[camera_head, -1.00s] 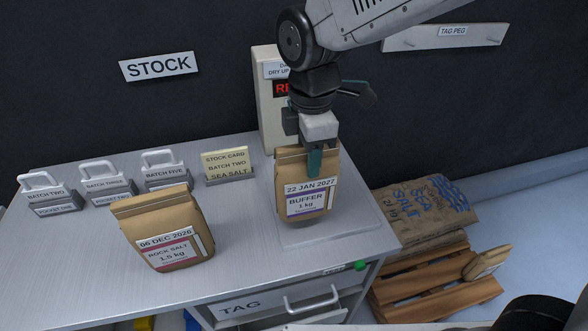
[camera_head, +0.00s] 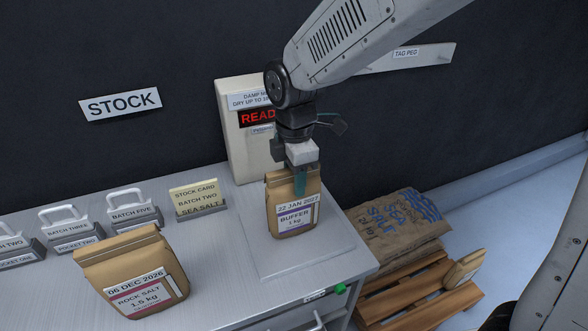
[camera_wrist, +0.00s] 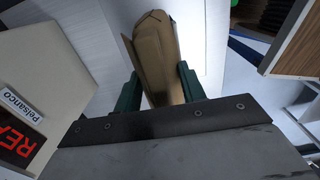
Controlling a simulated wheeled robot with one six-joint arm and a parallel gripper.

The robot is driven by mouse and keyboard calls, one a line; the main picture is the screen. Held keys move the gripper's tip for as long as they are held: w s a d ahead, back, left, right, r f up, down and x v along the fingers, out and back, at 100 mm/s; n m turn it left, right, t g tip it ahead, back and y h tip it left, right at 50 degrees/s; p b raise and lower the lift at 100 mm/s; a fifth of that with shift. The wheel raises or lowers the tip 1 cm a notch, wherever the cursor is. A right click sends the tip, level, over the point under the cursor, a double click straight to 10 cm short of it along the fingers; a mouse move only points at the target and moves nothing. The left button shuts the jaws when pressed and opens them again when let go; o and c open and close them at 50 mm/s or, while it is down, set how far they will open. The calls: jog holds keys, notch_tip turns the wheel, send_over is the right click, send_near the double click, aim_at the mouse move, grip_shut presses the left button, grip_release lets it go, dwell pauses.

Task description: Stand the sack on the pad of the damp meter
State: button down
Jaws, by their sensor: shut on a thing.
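The buffer sack (camera_head: 296,215), brown paper with a label reading 22 JAN 2027, BUFFER, 1 kg, is upright at the pad (camera_head: 335,252) of the damp meter. My gripper (camera_head: 300,180) is shut on its top from above. In the wrist view the sack (camera_wrist: 157,60) shows between the two green fingers (camera_wrist: 160,92). The damp meter (camera_head: 237,130) stands behind, its red display beginning READ, partly hidden by my arm. Whether the sack's base touches the pad I cannot tell for sure.
A rock salt sack (camera_head: 135,275), 06 DEC 2026, stands on the bench to the left. A yellow stock card (camera_head: 197,197) and several tag pockets (camera_head: 135,212) line the back.

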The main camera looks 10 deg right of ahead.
jog(key=shift+f, duration=0.1)
jog(key=c, duration=0.8)
grip_release()
jog(key=shift+c, duration=0.2)
notch_tip(320, 180, up, 12)
jog(key=shift+r, duration=0.15)
jog(key=s+d+r+m, duration=0.2)
jog(key=s+d+m, duration=0.85)
jog(key=d, duration=0.45)
jog(key=s+d+f+m+t, duration=0.1)
jog(key=s+d+f+m, duration=0.2)
jog(key=s+d+m, duration=0.3)
jog(key=s+m, duration=0.4)
jog(key=shift+s+d+f+m, duration=0.15)
jog(key=shift+s+m, duration=0.15)
jog(key=shift+m, duration=0.05)
